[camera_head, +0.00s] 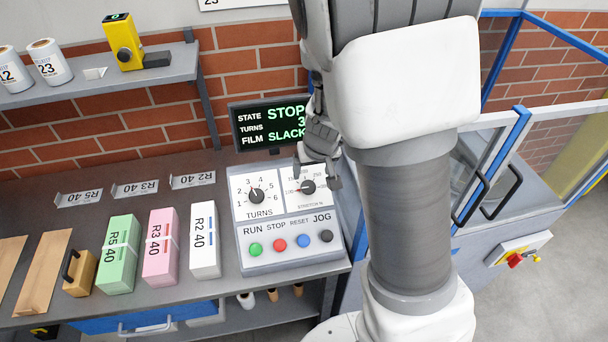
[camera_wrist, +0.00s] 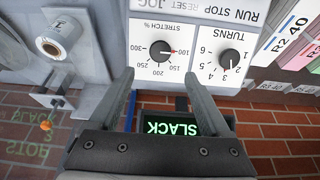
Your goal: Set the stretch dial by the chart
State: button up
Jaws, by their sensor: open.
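The stretch dial (camera_head: 307,187) is a black knob on the white control panel (camera_head: 245,262), partly framed by my gripper in the head view. My gripper (camera_head: 318,172) also shows in the head view. No readable chart is in view; a cut-off white sheet (camera_head: 238,4) hangs on the wall.
The turns dial (camera_head: 257,196) sits left of the stretch dial, above several coloured buttons. The display (camera_head: 270,125) behind reads STOP, turns 3, film SLACK, partly hidden by my arm. White, pink and green boxes (camera_head: 204,240) stand left. A shelf (camera_head: 150,75) is above.

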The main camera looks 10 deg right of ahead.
aim_at(308, 185)
jog(key=b+x, duration=0.3)
jog(key=x, duration=0.6)
jog(key=shift+w+f, duration=0.1)
jog(key=shift+f, duration=0.2)
jog(key=shift+c, duration=0.3)
grip_shut()
